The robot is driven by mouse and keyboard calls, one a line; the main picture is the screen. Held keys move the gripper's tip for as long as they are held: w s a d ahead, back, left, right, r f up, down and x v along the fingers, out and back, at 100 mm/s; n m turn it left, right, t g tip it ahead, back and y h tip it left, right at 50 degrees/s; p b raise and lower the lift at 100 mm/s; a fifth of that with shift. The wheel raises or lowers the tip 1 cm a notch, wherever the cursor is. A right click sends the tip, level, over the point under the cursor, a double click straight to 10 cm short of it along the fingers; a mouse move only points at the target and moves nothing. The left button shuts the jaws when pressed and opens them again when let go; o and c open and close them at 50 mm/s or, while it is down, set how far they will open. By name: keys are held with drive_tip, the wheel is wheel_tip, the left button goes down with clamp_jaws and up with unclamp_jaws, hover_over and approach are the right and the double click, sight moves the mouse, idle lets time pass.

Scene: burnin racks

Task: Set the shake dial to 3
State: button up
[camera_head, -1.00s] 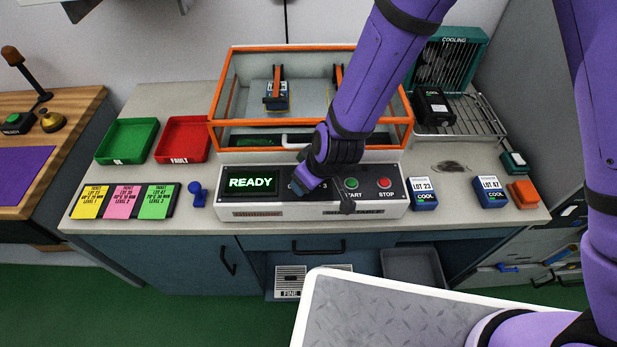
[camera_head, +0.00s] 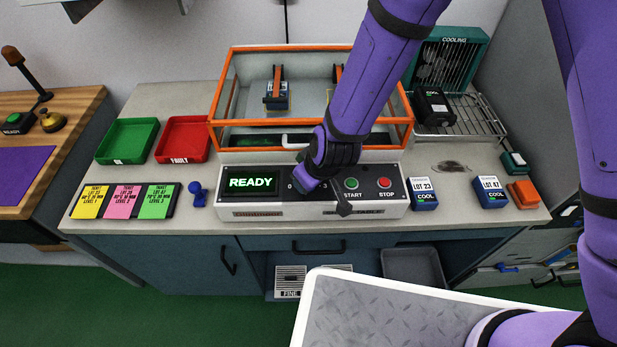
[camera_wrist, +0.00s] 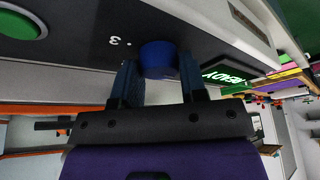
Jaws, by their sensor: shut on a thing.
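The shake dial is a blue round knob (camera_wrist: 158,57) on the dark front panel, seen in the wrist view between my fingers. A white "3" with a dot is printed on the panel beside it. My gripper (camera_wrist: 161,82) is shut on the knob. In the head view my gripper (camera_head: 306,186) is at the panel of the shaker machine (camera_head: 235,205), between the green READY display (camera_head: 251,183) and the START button. My wrist hides the dial there. Which mark the dial points to cannot be told.
The green START button (camera_head: 351,184) and red STOP button (camera_head: 385,183) sit just right of my gripper. An orange-framed clear cover (camera_head: 230,95) stands behind the panel. Blue LOT 23 (camera_head: 424,198) and LOT 47 (camera_head: 490,194) packs stand to the right.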

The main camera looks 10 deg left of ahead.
drive_tip(key=m+t+h, duration=0.1)
drive_tip(key=m, duration=0.3)
drive_tip(key=shift+s+a, duration=0.1)
drive_tip(key=shift+s, duration=0.05)
drive_tip(key=shift+a+m+t+h, duration=0.15)
drive_tip(key=shift+m+h, duration=0.25)
drive_tip(key=shift+m, duration=0.7)
drive_tip(key=shift+d+m+t+h, duration=0.1)
drive_tip(key=shift+m+t+h, duration=0.25)
drive_tip(key=shift+m, duration=0.75)
drive_tip(key=shift+m+h, duration=0.95)
drive_tip(key=shift+m, duration=1.15)
drive_tip(key=shift+a+m+g+h, duration=0.1)
drive_tip(key=shift+m+g+h, duration=0.4)
drive_tip(key=shift+m, duration=1.5)
drive_tip(key=o, duration=0.9)
drive_tip(key=shift+h, duration=0.3)
